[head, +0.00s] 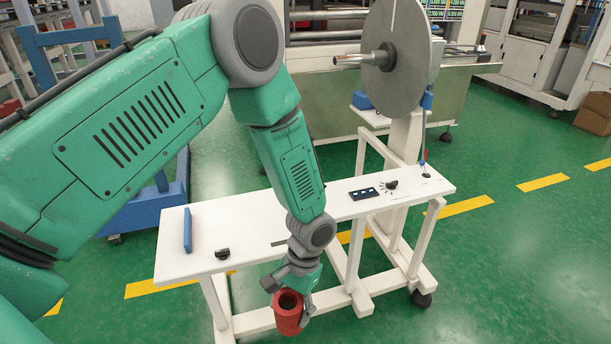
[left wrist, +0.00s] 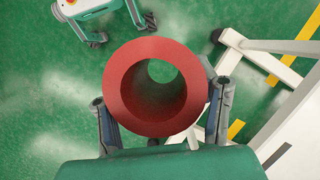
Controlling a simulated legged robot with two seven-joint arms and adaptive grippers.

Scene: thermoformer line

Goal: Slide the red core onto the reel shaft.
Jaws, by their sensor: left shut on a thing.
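The red core (head: 287,312) is a short, thick-walled tube. My left gripper (head: 289,296) is shut on it and holds it in front of the white table's near edge, above the floor. In the left wrist view the core (left wrist: 117,93) sits between the two fingers, its open bore facing the camera. The reel shaft (head: 348,61) is a metal rod that sticks out to the left from the hub of a large grey disc (head: 407,50), at the back. The core is well apart from the shaft. My right gripper is not clearly seen in the head view.
A white wheeled table (head: 240,225) stands between the core and the reel stand. A blue plate (head: 187,230), a black knob (head: 222,253) and a small dark panel (head: 364,193) are on it. Green floor with yellow dashes surrounds it.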

